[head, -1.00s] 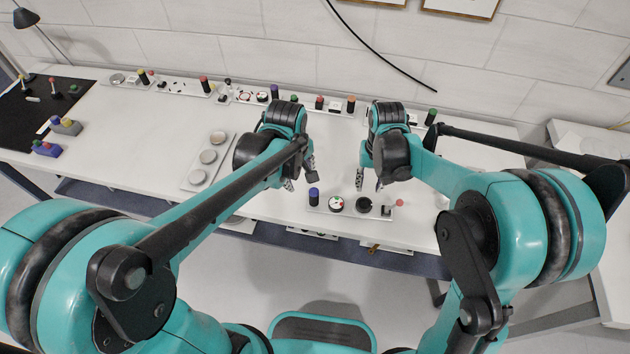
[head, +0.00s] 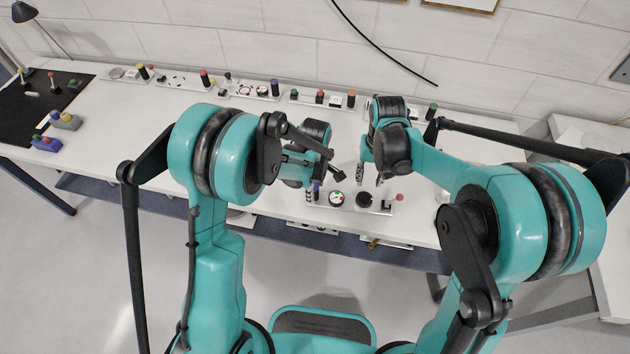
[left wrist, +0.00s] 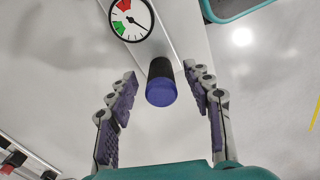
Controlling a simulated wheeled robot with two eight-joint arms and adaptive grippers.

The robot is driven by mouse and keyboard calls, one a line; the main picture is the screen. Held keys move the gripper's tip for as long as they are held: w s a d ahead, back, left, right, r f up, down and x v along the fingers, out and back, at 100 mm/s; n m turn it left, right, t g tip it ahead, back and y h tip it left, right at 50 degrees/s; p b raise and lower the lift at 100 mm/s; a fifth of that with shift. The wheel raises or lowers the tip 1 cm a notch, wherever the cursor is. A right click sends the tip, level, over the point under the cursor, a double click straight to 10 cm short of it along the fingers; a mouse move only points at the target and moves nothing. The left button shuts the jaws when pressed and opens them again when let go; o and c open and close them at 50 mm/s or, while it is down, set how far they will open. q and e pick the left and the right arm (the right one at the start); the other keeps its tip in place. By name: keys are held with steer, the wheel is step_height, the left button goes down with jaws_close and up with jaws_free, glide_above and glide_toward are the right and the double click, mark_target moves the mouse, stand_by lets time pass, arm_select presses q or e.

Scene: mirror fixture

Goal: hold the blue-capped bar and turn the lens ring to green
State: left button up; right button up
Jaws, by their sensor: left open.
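The blue-capped bar (left wrist: 161,90) is a black post with a blue end, on a white fixture plate (head: 350,209) at the table's front edge. In the left wrist view it stands between the spread fingers of my open left gripper (left wrist: 160,82), with gaps on both sides. In the head view my left gripper (head: 324,184) partly hides the bar (head: 316,189). A dial (left wrist: 131,18) with red and green sectors sits beside it, its pointer on white. The black lens ring (head: 364,199) is right of the dial. My right gripper (head: 369,178) is open and empty just above the ring.
A red-topped knob (head: 400,197) stands at the plate's right end. Several fixtures with coloured posts line the back of the table, including a blue-topped post (head: 275,88). Blue and yellow blocks lie at the far left. The table's middle is mostly clear.

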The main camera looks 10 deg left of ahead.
arm_select(q)
steer(key=shift+f, duration=0.6)
jaws_close()
stand_by(0.6)
